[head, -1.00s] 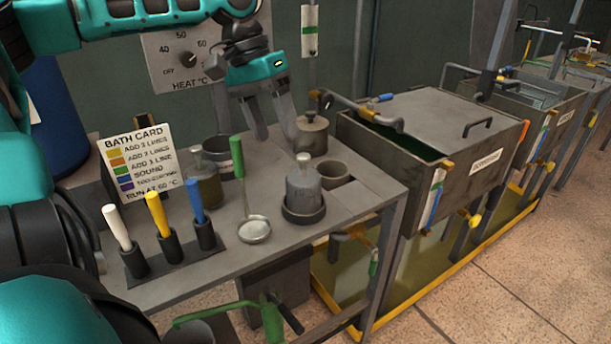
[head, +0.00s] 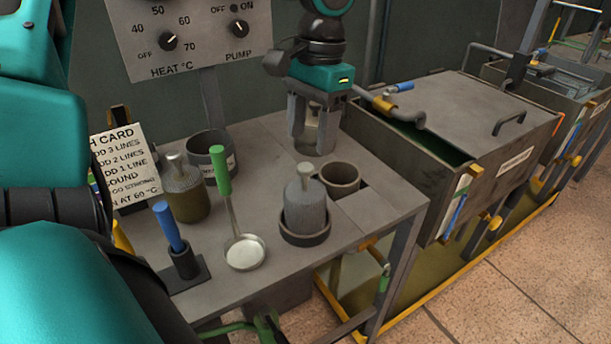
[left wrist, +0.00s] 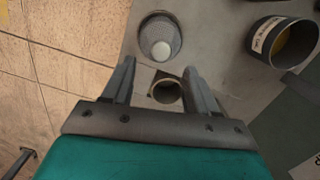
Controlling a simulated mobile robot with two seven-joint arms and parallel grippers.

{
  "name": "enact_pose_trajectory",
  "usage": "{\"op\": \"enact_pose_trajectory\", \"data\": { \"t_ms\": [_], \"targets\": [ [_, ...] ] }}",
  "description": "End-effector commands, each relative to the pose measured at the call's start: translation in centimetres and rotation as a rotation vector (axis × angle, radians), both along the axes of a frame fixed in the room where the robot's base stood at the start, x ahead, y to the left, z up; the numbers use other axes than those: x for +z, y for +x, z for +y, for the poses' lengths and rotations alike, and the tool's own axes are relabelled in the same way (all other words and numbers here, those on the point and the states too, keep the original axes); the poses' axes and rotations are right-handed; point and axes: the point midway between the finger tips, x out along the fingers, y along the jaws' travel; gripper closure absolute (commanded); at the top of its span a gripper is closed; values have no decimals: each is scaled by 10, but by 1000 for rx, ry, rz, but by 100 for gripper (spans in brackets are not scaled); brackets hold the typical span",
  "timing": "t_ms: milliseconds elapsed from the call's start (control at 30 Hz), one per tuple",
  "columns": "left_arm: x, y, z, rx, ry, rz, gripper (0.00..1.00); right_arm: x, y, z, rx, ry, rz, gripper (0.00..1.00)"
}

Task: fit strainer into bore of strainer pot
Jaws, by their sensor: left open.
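A grey cylinder with a pale knob, apparently the strainer (head: 305,208), stands upright in a dark round dish; in the left wrist view its side looks like mesh (left wrist: 160,36). Just behind and right of it is an open, empty round pot (head: 340,189), apparently the strainer pot; its mouth also shows in the left wrist view (left wrist: 166,92). My left gripper (head: 313,143) is open, pointing down behind both, its fingers in front of a lidded pot (head: 321,128). I cannot tell whether the fingers touch that pot. My right gripper is not in view.
An olive jar with a knob (head: 184,190), a labelled can (head: 207,147), a green-handled ladle (head: 244,251) and a blue-handled tool in a holder (head: 182,262) crowd the left of the bench. A large tank (head: 480,150) stands close on the right.

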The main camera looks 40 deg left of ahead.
Motion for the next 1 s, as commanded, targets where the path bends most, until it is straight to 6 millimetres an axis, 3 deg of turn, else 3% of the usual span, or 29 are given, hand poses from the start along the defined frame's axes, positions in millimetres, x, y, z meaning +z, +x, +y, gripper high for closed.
{"op": "enact_pose_trajectory", "data": {
  "t_ms": [100,367,633,967,1000],
  "targets": [
    [-23,-3,0,1,-1,3,42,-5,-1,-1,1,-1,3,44],
    [-43,-5,1,1,-1,0,42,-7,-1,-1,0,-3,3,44],
    [-82,-11,2,0,0,1,42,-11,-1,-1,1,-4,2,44],
    [-89,-12,2,1,-1,-1,42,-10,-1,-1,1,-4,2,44],
    [-89,-12,2,1,-1,-1,46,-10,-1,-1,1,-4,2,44]
  ]
}}
